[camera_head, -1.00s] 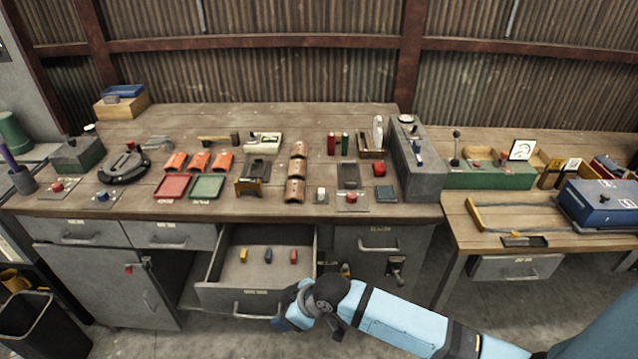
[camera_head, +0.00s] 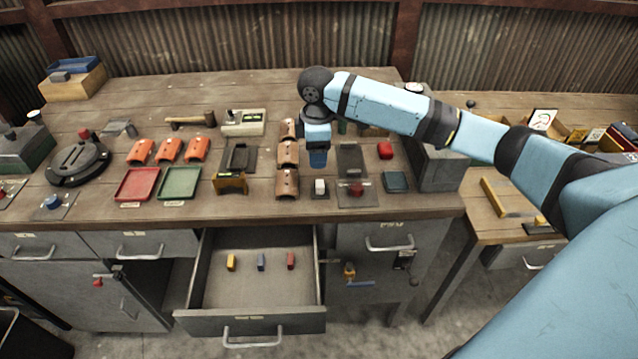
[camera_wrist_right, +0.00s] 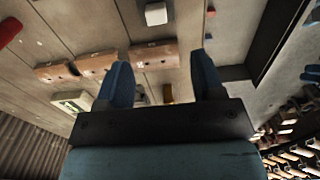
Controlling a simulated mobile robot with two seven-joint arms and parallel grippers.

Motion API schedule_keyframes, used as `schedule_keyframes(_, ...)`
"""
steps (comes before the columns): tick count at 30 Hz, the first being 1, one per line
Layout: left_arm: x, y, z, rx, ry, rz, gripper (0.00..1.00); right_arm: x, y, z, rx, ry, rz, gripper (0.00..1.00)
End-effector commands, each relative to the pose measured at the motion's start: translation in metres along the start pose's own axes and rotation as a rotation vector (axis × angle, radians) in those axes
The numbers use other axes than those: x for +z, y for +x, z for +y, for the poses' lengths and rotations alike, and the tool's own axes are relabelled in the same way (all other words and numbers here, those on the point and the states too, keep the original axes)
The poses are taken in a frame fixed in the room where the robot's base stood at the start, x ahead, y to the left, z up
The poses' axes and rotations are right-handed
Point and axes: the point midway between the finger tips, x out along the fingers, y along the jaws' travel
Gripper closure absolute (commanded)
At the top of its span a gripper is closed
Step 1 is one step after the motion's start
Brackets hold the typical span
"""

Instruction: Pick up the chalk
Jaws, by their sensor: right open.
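A small white block (camera_head: 320,187), which looks like the chalk, sits on a small grey plate near the front edge of the bench. It also shows in the right wrist view (camera_wrist_right: 156,13), near the top edge. My right gripper (camera_head: 318,160) points down over the bench, just behind the white block in the head view. Its blue fingers (camera_wrist_right: 160,82) are apart with nothing between them. My left gripper is not in view.
Brown curved tiles (camera_head: 287,184) stand left of the block, and a dark panel (camera_head: 356,160) lies to its right. An open drawer (camera_head: 250,322) below holds yellow, blue and red pieces. A red tray (camera_head: 137,184) and a green tray (camera_head: 179,183) lie further left.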

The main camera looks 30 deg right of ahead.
Motion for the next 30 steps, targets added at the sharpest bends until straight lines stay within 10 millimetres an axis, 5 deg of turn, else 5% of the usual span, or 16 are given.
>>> schedule_keyframes(7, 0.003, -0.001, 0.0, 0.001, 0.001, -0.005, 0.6, 0.0, 0.048, 0.0, -0.001, 0.0, -0.001, 0.38)
schedule_keyframes(24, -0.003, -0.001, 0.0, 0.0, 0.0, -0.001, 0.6, 0.002, 0.108, 0.003, 0.0, -0.001, 0.001, 0.38)
schedule_keyframes(30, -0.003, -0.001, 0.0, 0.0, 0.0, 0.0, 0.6, 0.002, 0.112, 0.004, 0.002, -0.001, 0.002, 0.38)
